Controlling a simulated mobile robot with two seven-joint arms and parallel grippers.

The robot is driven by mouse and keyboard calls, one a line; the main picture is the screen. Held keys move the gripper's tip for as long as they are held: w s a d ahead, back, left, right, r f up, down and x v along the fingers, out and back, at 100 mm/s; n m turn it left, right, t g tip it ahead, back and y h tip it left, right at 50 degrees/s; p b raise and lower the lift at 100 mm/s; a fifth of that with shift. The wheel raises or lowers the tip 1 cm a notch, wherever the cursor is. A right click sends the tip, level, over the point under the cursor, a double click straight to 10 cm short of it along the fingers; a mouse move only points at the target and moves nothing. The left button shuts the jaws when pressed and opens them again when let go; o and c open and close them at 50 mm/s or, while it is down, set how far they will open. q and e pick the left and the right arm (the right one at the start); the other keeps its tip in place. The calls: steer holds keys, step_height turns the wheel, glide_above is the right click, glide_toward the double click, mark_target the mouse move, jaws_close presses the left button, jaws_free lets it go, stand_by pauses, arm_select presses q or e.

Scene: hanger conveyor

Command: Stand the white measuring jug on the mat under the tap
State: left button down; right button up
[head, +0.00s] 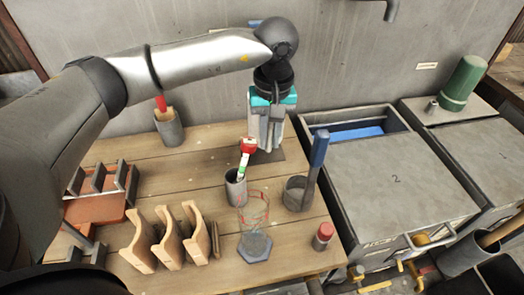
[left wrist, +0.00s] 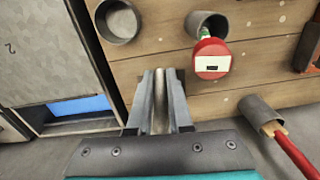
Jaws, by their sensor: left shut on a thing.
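My left gripper (head: 267,148) points down over the back of the wooden table, just above or at a dark flat mat (head: 272,157). Its grey fingers also show in the left wrist view (left wrist: 160,75). They are shut on a narrow pale thing (left wrist: 160,105), mostly hidden between them; I cannot tell whether it is part of the white measuring jug. No whole white jug shows. A grey tap spout (head: 390,9) sticks out of the wall at upper right; another fitting with a blue part (head: 254,23) is partly hidden behind my left arm. My right gripper is out of view.
A clear cylinder with red marks (head: 255,215), a grey cup holding a red-capped item (head: 236,188), a cup with a blue-handled tool (head: 298,193) and a red-topped jar (head: 323,236) stand in front. Wooden racks (head: 140,245) are left; grey bins (head: 395,180) are right.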

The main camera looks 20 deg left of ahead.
arm_select(q)
steer(key=w+a+r+p, duration=0.2)
steer(key=r+p, duration=0.1)
steer(key=shift+w, duration=0.15)
steer(key=shift+w+d+f+n+p, duration=0.1)
steer(key=shift+d+f+n+p, duration=0.05)
steer(key=shift+d+n+p, duration=0.4)
steer(key=shift+f+n, duration=0.15)
steer(key=shift+n, duration=0.1)
step_height(320, 180, down, 5)
steer(key=shift+f, duration=0.2)
steer(key=shift+w+f, duration=0.1)
steer(key=shift+f, duration=2.2)
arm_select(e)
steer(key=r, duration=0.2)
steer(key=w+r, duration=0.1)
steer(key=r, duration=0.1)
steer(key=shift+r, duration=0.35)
